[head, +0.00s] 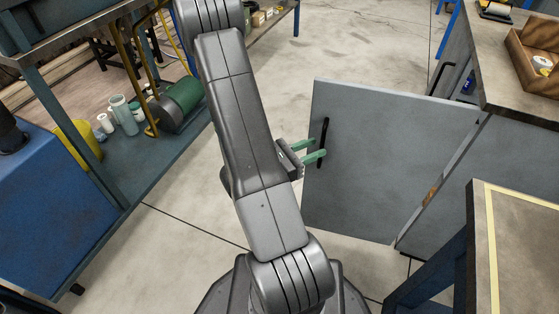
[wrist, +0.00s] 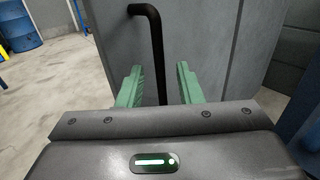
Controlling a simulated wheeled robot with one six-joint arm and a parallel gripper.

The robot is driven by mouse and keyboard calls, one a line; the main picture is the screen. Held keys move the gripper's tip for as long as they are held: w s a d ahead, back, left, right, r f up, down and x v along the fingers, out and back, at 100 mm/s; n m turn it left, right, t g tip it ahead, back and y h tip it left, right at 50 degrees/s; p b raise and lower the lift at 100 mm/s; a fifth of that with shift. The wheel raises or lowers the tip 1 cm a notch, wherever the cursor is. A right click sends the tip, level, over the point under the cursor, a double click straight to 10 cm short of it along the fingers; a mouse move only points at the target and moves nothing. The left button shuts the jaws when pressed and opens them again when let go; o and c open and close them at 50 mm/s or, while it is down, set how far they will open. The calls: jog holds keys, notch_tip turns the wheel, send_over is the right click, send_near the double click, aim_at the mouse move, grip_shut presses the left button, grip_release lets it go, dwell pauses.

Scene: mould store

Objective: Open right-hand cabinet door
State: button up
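The grey cabinet door (head: 400,160) stands swung out from the cabinet into the aisle in the head view. Its black bar handle (head: 322,142) is near the door's left, free edge. My gripper (head: 314,151) is at the handle, with its green fingers reaching toward the door. In the wrist view the handle (wrist: 157,50) runs down between the two fingers of my gripper (wrist: 159,90). The fingers are spread, with a visible gap on each side of the handle. The handle's lower end is hidden behind the gripper body.
The cabinet's worktop (head: 500,75) carries an open wooden box (head: 535,62). Another black handle (head: 440,78) shows beyond the door. A table (head: 515,240) stands at the lower right. A shelf bench and a blue box (head: 50,160) are on the left. Floor (head: 350,50) behind the door is clear.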

jog(key=p+v, duration=0.2)
jog(key=v, duration=0.9)
jog(key=shift+d, duration=0.1)
dwell(0.6)
jog(key=b+x, duration=0.2)
jog(key=x, duration=0.9)
dwell(0.5)
dwell(0.3)
